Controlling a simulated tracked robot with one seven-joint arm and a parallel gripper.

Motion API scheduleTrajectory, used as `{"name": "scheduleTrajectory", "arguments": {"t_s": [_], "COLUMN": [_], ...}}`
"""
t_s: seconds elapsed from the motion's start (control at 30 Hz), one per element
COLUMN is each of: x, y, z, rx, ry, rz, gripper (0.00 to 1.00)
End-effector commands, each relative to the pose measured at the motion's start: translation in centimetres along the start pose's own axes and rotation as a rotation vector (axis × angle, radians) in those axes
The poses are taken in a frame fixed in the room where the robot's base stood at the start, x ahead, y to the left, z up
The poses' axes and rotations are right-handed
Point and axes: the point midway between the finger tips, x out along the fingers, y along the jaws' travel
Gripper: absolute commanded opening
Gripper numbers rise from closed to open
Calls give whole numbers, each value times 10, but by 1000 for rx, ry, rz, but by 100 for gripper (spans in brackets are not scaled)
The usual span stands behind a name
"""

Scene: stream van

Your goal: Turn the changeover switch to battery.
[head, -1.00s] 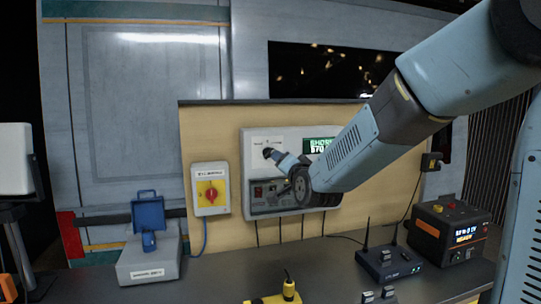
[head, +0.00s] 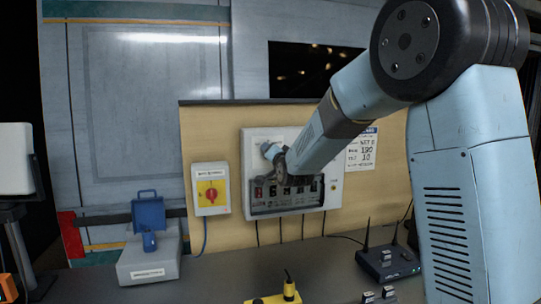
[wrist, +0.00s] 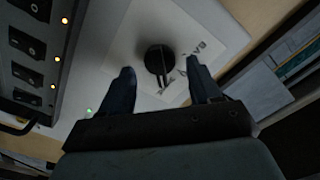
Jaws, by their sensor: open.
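A round black knob (wrist: 158,59) with a pale pointer line sits on a white label plate in the wrist view. The pointer line runs toward the bottom of that picture. My gripper (wrist: 161,70) is open, one finger on each side of the knob; I cannot tell whether either finger touches it. In the head view my gripper (head: 271,153) is at the upper left of the white wall panel (head: 254,136) and hides the knob.
A row of breakers (head: 287,190) is low on the panel. Left of it hangs a white box with a red rotary switch (head: 211,196). A grey box with a blue lever (head: 149,240), a router (head: 388,262) and a yellow item (head: 289,290) stand on the bench.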

Motion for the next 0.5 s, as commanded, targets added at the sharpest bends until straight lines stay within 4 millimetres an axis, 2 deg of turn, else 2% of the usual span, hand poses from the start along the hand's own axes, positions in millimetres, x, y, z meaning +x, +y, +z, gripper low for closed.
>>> {"name": "scheduleTrajectory", "arguments": {"t_s": [0.13, 0.4, 0.5], "x": [8, 9, 9], "y": [1, 0, 0], "z": [0, 0, 0], "rx": [0, 0, 0], "ry": [0, 0, 0], "rz": [1, 1, 1], "gripper": [63, 63, 55]}}
